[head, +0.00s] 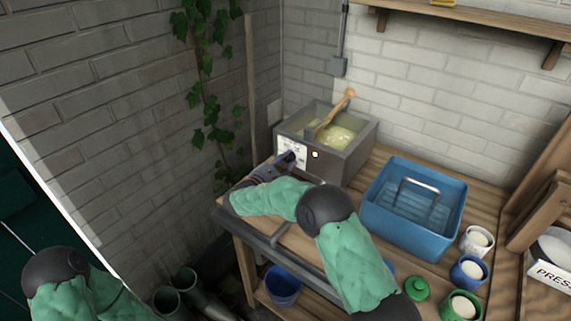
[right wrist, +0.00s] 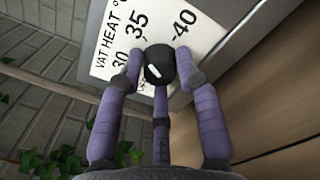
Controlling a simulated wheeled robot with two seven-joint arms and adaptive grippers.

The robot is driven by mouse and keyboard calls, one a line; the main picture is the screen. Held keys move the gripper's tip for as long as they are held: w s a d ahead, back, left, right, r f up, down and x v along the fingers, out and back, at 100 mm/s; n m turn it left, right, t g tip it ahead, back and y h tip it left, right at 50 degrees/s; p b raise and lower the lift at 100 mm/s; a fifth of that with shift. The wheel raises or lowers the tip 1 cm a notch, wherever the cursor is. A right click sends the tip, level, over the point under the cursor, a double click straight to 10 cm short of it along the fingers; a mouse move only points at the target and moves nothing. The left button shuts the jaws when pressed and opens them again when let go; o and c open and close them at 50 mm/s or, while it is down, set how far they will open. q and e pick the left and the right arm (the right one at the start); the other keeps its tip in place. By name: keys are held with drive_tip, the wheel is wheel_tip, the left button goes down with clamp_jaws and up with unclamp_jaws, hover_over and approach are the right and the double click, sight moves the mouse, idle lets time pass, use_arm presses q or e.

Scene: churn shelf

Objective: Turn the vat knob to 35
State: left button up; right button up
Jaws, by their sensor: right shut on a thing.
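The vat (head: 351,160) is a grey box on the bench, with a white heat label (head: 292,146) on its front left. In the right wrist view the label (right wrist: 112,40) reads VAT HEAT, with 30, 35 and 40. The black vat knob (right wrist: 160,58) sits below the numbers and bears a short white mark. I cannot tell exactly which number the mark points to. My right gripper (head: 286,160) is at the label; its purple fingers are shut around the knob. The knob is hidden in the head view. My left arm shows at lower left, its gripper out of view.
A small light (head: 315,154) glows on the vat front. A wooden paddle (head: 336,111) leans in the vat. A brick wall and ivy (head: 210,100) are close on the left.

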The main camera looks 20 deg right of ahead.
idle(0.4)
drive_tip(key=o, duration=1.2)
drive_tip(key=shift+c, duration=0.2)
drive_tip(key=v, duration=1.2)
